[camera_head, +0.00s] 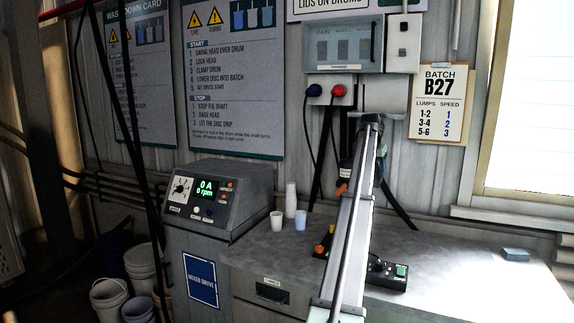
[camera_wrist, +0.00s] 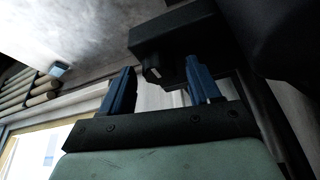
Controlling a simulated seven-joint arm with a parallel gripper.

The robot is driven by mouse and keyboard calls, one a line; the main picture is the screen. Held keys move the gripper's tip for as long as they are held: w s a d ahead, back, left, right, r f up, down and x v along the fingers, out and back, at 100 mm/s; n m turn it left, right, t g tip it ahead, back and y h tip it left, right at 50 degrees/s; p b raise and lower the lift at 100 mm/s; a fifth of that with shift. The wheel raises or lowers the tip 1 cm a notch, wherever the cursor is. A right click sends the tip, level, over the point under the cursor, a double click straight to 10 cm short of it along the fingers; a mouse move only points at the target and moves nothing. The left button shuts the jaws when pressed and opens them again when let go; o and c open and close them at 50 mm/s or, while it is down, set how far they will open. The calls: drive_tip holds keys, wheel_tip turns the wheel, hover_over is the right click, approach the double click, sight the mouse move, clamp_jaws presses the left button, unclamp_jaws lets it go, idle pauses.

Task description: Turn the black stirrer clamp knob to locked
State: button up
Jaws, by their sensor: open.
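My gripper (camera_wrist: 160,78) has two blue fingers set apart, with nothing visibly clasped. A black block (camera_wrist: 172,35) lies just beyond and partly between the fingertips in the wrist view. I cannot tell whether this block is the stirrer clamp knob, or whether a finger touches it. My gripper is not clearly visible in the head view.
The sponge also shows in the wrist view (camera_wrist: 59,68). White buckets (camera_head: 108,298) stand at lower left.

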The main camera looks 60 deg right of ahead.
drive_tip(key=n+t, duration=0.1)
drive_tip(key=n, duration=0.1)
drive_tip(key=n+t, duration=0.1)
drive_tip(key=n, duration=0.2)
drive_tip(key=shift+s, duration=0.2)
drive_tip(key=w+v, duration=0.1)
drive_tip(key=v, duration=1.3)
drive_tip(key=w+f+h, duration=0.2)
drive_tip(key=w+f, duration=0.1)
drive_tip(key=w, duration=1.6)
drive_tip(key=w+a+f, duration=0.1)
drive_tip(key=w+f, duration=0.3)
drive_tip(key=w, duration=0.3)
drive_tip(key=w+a+f, duration=0.2)
drive_tip(key=w+f, duration=0.3)
drive_tip(key=w, duration=0.3)
drive_tip(key=shift+w+f+n+h, duration=0.15)
drive_tip(key=shift+w+n+h, duration=0.15)
drive_tip(key=shift+w+n, duration=0.1)
